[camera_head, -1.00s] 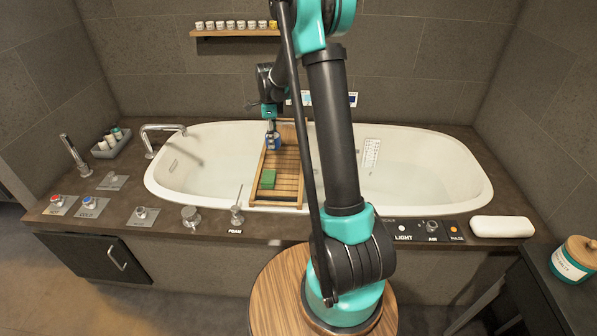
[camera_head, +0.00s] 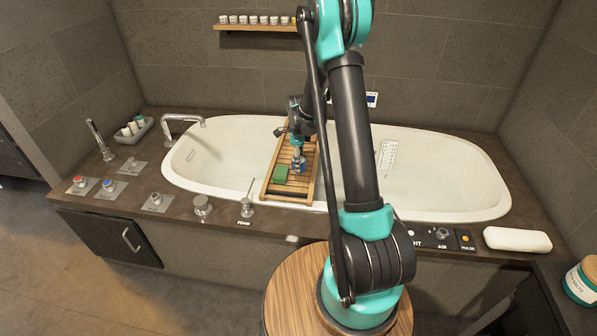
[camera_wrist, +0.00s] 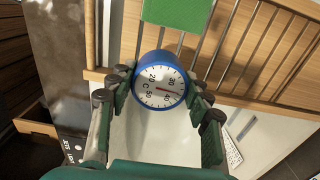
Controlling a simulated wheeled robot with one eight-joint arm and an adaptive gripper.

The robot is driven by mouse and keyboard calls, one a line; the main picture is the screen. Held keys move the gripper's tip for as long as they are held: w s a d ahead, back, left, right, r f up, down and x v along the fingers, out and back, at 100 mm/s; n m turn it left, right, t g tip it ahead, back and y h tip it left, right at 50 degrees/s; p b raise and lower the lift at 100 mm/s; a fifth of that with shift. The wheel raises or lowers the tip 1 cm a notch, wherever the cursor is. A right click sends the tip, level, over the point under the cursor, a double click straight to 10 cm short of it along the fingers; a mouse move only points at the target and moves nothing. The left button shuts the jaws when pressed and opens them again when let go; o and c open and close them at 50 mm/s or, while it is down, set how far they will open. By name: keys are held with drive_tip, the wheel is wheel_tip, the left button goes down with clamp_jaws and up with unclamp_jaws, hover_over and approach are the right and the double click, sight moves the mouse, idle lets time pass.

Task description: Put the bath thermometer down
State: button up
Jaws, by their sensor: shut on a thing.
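The bath thermometer (camera_wrist: 161,88) is a round white dial with a blue rim; in the head view it is a small blue shape (camera_head: 298,167). My gripper (camera_wrist: 159,94) is shut on it, with a finger on each side of the rim. In the head view my gripper (camera_head: 297,152) is over the wooden bath tray (camera_head: 311,180), near its front half. The thermometer appears just right of a green block (camera_head: 281,174) on the tray. In the wrist view it overlaps the tray's edge rail; I cannot tell whether it touches the tray.
The tray spans the white bathtub (camera_head: 450,175). A faucet (camera_head: 183,118), several knobs and a tray of small bottles (camera_head: 134,129) are at left. A white rolled towel (camera_head: 517,239) and a labelled jar (camera_head: 582,281) are at right. Bare slats surround the green block.

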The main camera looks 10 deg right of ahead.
drive_tip(key=shift+f, duration=2.65)
drive_tip(key=shift+f, duration=0.15)
drive_tip(key=o, duration=1.3)
